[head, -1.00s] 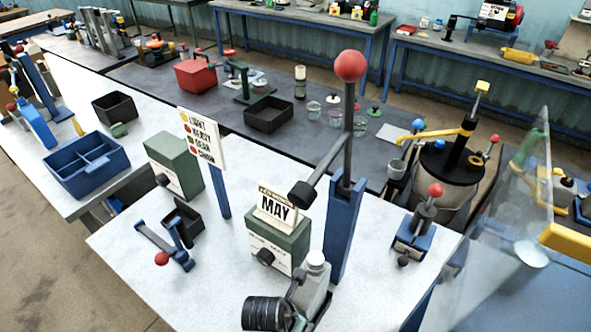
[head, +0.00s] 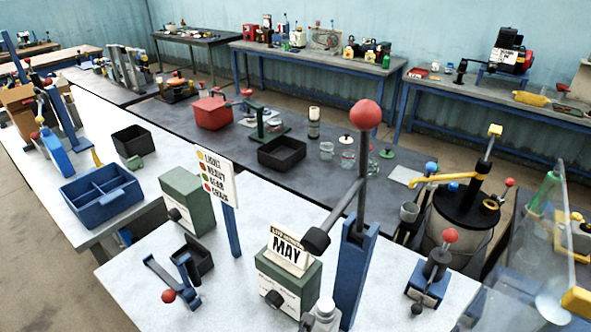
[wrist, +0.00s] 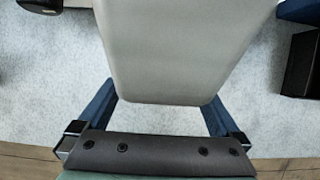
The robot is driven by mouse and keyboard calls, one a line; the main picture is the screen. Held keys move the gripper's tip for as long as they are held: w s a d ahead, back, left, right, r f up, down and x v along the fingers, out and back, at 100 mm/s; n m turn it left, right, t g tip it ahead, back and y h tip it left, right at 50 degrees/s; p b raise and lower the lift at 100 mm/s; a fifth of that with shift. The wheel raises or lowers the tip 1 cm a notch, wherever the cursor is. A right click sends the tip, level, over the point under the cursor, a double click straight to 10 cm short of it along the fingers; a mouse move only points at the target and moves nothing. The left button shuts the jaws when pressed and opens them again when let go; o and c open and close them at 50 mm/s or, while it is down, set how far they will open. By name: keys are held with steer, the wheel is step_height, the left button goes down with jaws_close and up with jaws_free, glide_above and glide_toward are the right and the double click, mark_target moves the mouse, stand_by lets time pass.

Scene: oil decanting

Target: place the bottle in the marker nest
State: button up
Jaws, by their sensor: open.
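The bottle, pale grey with a white cap (head: 325,305), shows at the bottom edge of the head view, in front of the green box with the MAY card; its lower part is cut off. In the wrist view its pale body (wrist: 175,45) fills the upper middle. My gripper (wrist: 160,98) is open, with a blue finger toward each side of the bottle; the bottle's body hides the finger ends. Whether either finger touches it cannot be told. I cannot pick out the marker nest with certainty.
A blue post with a red-knobbed lever (head: 349,270) stands close behind the bottle to the right. The green MAY box (head: 290,285) is to its left. A small red-knobbed press (head: 430,275) stands farther right.

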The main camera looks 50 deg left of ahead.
steer(key=v, duration=1.1)
stand_by(0.3)
